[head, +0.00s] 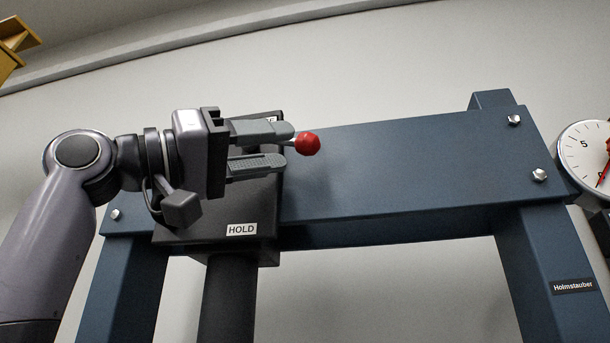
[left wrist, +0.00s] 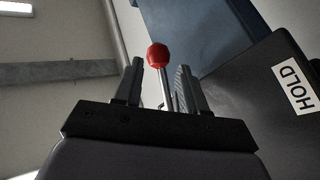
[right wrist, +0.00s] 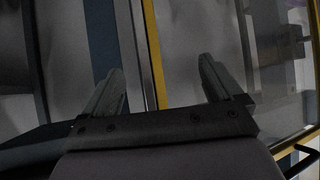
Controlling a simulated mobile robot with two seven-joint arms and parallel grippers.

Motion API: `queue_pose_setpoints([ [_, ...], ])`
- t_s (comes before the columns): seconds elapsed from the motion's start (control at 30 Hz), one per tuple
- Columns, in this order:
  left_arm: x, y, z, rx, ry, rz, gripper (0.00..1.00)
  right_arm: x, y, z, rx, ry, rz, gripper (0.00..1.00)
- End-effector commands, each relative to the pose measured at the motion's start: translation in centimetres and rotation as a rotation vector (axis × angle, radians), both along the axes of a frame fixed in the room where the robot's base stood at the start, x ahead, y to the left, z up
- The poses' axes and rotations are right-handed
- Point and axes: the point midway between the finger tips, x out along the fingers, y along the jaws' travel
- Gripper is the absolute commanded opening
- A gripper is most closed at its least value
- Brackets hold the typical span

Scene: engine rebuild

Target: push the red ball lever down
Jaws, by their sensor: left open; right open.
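The red ball lever (head: 307,143) sticks out from the dark box on the blue press frame, its red ball just beyond my left fingertips in the head view. My left gripper (head: 262,146) is open, with its fingers level and pointing right. In the left wrist view the red ball (left wrist: 158,55) and its thin metal rod (left wrist: 165,92) show between the two spread fingers (left wrist: 158,85). I cannot tell whether a finger touches the rod. My right gripper (right wrist: 158,85) is open and empty in the right wrist view.
The dark box (head: 210,231) carries a HOLD label (head: 241,230). A blue press beam (head: 410,170) runs right from it on blue posts. A round dial gauge (head: 585,150) is at the right edge. A yellow-edged structure (right wrist: 153,50) is near my right gripper.

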Motion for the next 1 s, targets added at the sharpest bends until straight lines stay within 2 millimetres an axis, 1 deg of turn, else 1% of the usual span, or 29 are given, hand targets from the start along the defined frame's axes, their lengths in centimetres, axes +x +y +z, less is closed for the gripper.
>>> queue_pose_setpoints([
  [0.03,0.2,-0.9,0.7,0.001,0.001,-0.002,0.41,-0.2,0.0,0.6,0.001,0.004,0.000,0.93],
  [0.1,0.7,-1.9,1.1,0.002,0.002,-0.001,0.41,-0.2,0.0,1.0,0.000,0.006,0.000,0.93],
  [0.3,1.6,-4.0,1.9,0.000,0.001,0.000,0.41,-0.2,0.0,2.0,0.000,0.006,0.000,0.93],
  [0.43,1.8,-4.6,2.0,0.001,0.000,0.001,0.41,-0.2,0.0,2.2,0.000,0.006,0.000,0.93],
  [0.67,1.9,-4.7,2.0,0.001,-0.001,0.002,0.41,-0.1,0.0,2.1,0.000,0.004,0.001,0.93],
  [0.7,1.9,-4.6,2.0,0.001,-0.001,0.002,0.34,-0.1,0.0,2.1,0.000,0.004,0.001,0.93],
  [0.77,1.9,-4.6,2.0,0.001,-0.001,0.002,0.15,-0.1,0.0,2.2,0.000,0.003,0.001,0.93],
  [0.8,1.9,-4.6,2.0,0.001,-0.001,0.002,0.02,-0.1,0.0,2.2,0.000,0.003,0.001,0.93],
  [0.83,1.9,-4.6,2.0,0.001,-0.001,0.002,0.00,-0.1,0.0,2.2,0.000,0.003,0.001,0.93],
  [1.0,1.9,-4.6,1.9,0.005,-0.003,0.004,0.00,0.0,0.0,2.2,0.000,0.002,0.001,0.93],
])
